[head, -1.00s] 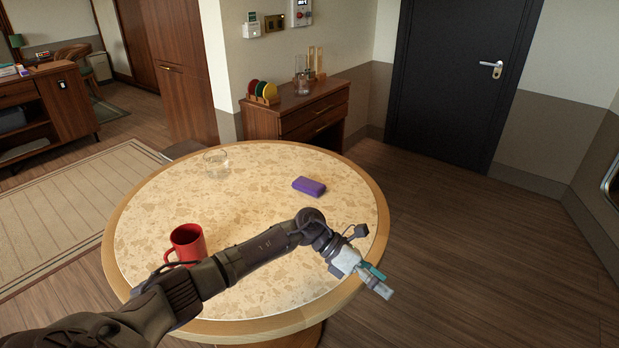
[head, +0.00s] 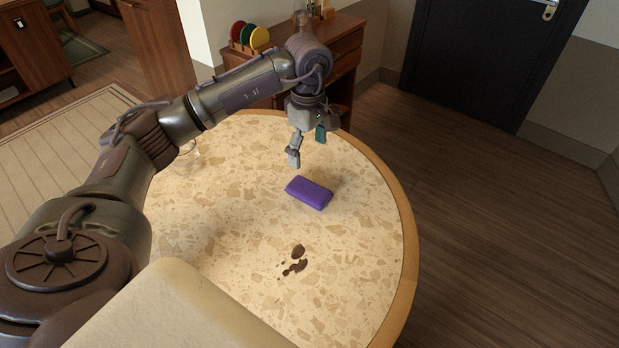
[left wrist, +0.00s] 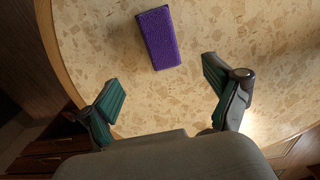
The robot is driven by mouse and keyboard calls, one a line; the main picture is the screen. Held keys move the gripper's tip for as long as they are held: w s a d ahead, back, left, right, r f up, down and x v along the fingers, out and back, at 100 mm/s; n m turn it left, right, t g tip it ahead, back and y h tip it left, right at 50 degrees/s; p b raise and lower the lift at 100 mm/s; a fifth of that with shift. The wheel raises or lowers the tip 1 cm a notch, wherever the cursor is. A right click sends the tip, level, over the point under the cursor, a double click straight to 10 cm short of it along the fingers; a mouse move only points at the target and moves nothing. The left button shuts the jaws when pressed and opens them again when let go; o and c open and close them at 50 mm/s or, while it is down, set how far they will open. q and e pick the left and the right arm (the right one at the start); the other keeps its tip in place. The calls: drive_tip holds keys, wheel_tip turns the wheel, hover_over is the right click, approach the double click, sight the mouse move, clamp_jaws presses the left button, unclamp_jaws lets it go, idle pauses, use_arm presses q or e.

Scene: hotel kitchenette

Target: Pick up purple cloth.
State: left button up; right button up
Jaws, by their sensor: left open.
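The purple cloth (head: 309,193) is a small folded block lying flat on the round speckled table (head: 240,220). In the left wrist view the purple cloth (left wrist: 159,38) lies ahead of the fingers, apart from them, near the top middle. My left gripper (head: 308,148) is open and empty, pointing down above the table just behind the cloth in the head view. Its two teal-padded fingers (left wrist: 163,95) are spread wide in the left wrist view. My right gripper is not in view.
Dark brown spots (head: 296,262) mark the table in front of the cloth. A clear glass (head: 188,152) is partly hidden behind my arm. A wooden cabinet (head: 345,50) with a rack of coloured discs (head: 249,38) stands behind the table. Floor is open at right.

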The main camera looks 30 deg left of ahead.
use_arm(q)
hover_over(311, 190)
drive_tip(key=f, duration=0.7)
drive_tip(key=shift+s+a+f, duration=0.1)
drive_tip(key=shift+a, duration=0.2)
drive_tip(key=shift+f, duration=0.35)
drive_tip(key=shift+d+f+p, duration=0.15)
drive_tip(key=shift+f+p, duration=0.15)
drive_tip(key=shift+f, duration=0.05)
drive_tip(key=f, duration=0.3)
drive_tip(key=shift+d+f, duration=0.2)
drive_tip(key=shift+f, duration=0.4)
drive_tip(key=c, duration=1.2)
drive_tip(key=shift+c, duration=0.2)
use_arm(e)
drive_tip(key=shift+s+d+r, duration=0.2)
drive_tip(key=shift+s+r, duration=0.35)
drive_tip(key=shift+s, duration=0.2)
use_arm(q)
drive_tip(key=shift+r, duration=0.1)
